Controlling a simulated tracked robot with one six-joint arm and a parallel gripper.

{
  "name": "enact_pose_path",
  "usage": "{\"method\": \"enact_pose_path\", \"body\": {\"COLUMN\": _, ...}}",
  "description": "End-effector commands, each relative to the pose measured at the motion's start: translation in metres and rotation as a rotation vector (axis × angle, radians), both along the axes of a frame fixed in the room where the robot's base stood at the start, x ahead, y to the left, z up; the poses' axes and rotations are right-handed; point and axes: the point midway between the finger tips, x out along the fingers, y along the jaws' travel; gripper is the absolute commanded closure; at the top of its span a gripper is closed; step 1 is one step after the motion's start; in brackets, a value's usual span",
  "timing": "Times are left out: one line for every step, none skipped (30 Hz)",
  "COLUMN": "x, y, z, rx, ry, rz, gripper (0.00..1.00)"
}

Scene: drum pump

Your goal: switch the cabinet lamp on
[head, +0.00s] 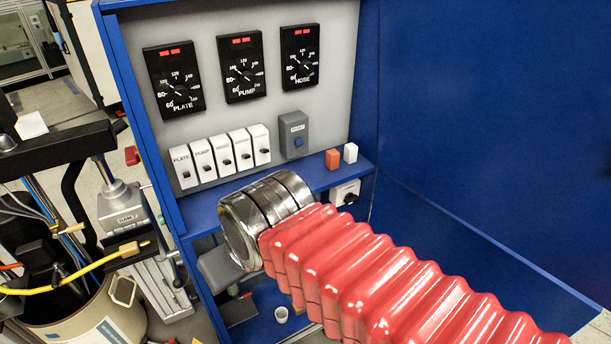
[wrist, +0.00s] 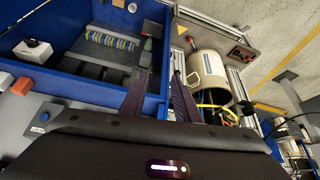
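The blue cabinet (head: 155,120) has a grey panel with dials and switches. A white box with a black knob (head: 346,193) sits under the shelf at right; it also shows at upper left in the wrist view (wrist: 33,50). No lamp can be made out.
Three black dials (head: 242,67) are above the switches. An orange block (head: 332,158) and a white block (head: 350,152) stand on the blue shelf (head: 205,208). A beige drum (head: 95,315) with cables is at lower left. The blue side wall (head: 480,120) closes off the right.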

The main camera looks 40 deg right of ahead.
Motion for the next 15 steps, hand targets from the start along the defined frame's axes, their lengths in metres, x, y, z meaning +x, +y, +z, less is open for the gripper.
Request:
{"method": "enact_pose_path", "body": {"x": 0.000, "y": -0.002, "z": 0.000, "rx": 0.000, "ry": 0.000, "rz": -0.006, "gripper": 0.71}}
{"method": "enact_pose_path", "body": {"x": 0.000, "y": -0.003, "z": 0.000, "rx": 0.000, "ry": 0.000, "rz": -0.011, "gripper": 0.71}}
{"method": "enact_pose_path", "body": {"x": 0.000, "y": -0.006, "z": 0.000, "rx": 0.000, "ry": 0.001, "rz": -0.021, "gripper": 0.71}}
{"method": "enact_pose_path", "body": {"x": 0.000, "y": -0.009, "z": -0.001, "rx": 0.000, "ry": 0.006, "rz": -0.030, "gripper": 0.71}}
{"method": "enact_pose_path", "body": {"x": 0.001, "y": -0.012, "z": -0.004, "rx": 0.000, "ry": 0.013, "rz": -0.043, "gripper": 0.71}}
{"method": "enact_pose_path", "body": {"x": 0.001, "y": -0.017, "z": -0.008, "rx": 0.001, "ry": 0.028, "rz": -0.062, "gripper": 0.71}}
{"method": "enact_pose_path", "body": {"x": 0.002, "y": -0.022, "z": -0.012, "rx": 0.001, "ry": 0.043, "rz": -0.079, "gripper": 0.71}}
{"method": "enact_pose_path", "body": {"x": 0.002, "y": -0.027, "z": -0.017, "rx": 0.003, "ry": 0.060, "rz": -0.096, "gripper": 0.71}}
{"method": "enact_pose_path", "body": {"x": 0.002, "y": -0.034, "z": -0.023, "rx": 0.006, "ry": 0.084, "rz": -0.121, "gripper": 0.71}}
{"method": "enact_pose_path", "body": {"x": 0.003, "y": -0.039, "z": -0.029, "rx": 0.007, "ry": 0.103, "rz": -0.138, "gripper": 0.71}}
{"method": "enact_pose_path", "body": {"x": 0.002, "y": -0.044, "z": -0.034, "rx": 0.010, "ry": 0.122, "rz": -0.156, "gripper": 0.71}}
{"method": "enact_pose_path", "body": {"x": 0.002, "y": -0.051, "z": -0.042, "rx": 0.014, "ry": 0.148, "rz": -0.180, "gripper": 0.71}}
{"method": "enact_pose_path", "body": {"x": 0.001, "y": -0.056, "z": -0.047, "rx": 0.016, "ry": 0.167, "rz": -0.197, "gripper": 0.71}}
{"method": "enact_pose_path", "body": {"x": 0.001, "y": -0.061, "z": -0.053, "rx": 0.019, "ry": 0.186, "rz": -0.213, "gripper": 0.71}}
{"method": "enact_pose_path", "body": {"x": -0.001, "y": -0.068, "z": -0.060, "rx": 0.022, "ry": 0.211, "rz": -0.235, "gripper": 0.71}}
